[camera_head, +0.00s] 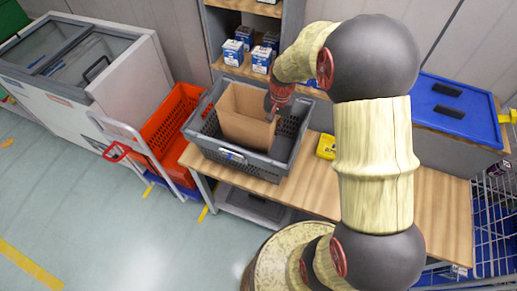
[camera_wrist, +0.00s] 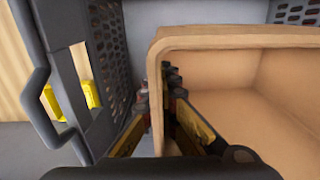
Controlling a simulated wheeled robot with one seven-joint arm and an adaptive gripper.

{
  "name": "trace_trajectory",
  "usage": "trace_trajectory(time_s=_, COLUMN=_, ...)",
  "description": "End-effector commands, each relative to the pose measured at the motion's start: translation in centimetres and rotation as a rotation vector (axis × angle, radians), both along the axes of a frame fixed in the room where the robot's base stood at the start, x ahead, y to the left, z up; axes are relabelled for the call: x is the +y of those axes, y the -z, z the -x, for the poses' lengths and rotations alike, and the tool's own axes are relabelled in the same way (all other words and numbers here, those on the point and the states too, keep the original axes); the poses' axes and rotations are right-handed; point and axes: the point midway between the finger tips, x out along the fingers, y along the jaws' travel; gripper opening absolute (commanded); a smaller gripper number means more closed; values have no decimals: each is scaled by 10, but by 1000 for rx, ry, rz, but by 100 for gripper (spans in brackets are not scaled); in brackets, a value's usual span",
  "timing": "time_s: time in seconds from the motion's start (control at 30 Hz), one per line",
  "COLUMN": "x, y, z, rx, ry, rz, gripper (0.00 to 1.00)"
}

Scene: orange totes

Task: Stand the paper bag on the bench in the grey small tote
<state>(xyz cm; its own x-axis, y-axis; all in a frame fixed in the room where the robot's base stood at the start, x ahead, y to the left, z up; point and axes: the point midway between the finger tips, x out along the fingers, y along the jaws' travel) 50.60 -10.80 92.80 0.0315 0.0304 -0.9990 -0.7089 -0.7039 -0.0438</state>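The brown paper bag (camera_head: 247,120) is upright with its open top facing up, inside the grey small tote (camera_head: 222,152) on the wooden bench. The tote's front wall hides the bag's bottom, so I cannot tell whether it rests on the tote floor. My gripper (camera_head: 272,112) is at the bag's right side. In the wrist view, the fingers of my gripper (camera_wrist: 160,98) straddle one wall of the bag (camera_wrist: 235,42), one finger inside and one outside, and look closed on it. The tote's perforated wall (camera_wrist: 108,35) and handle are close on the left.
An orange tote (camera_head: 170,120) stands left of the bench. A yellow object (camera_head: 326,147) lies right of the grey tote. Behind is a shelf with several blue-and-white boxes (camera_head: 233,52). A blue-lidded grey tote (camera_head: 450,105) is at right. Some bench top is bare.

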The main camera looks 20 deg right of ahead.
Motion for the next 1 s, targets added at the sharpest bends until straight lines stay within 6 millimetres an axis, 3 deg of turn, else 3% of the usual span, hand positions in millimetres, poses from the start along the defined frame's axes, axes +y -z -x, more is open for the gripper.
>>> trace_trajectory(time_s=0.2, x=0, y=35, z=1, rx=4, ry=0, rz=-1, gripper=0)
trace_trajectory(time_s=0.47, x=0, y=60, z=1, rx=2, ry=0, rz=-1, gripper=0)
trace_trajectory(time_s=0.67, x=0, y=92, z=1, rx=2, ry=0, rz=-1, gripper=0)
trace_trajectory(time_s=1.0, x=0, y=96, z=0, rx=0, ry=0, rz=0, gripper=0)
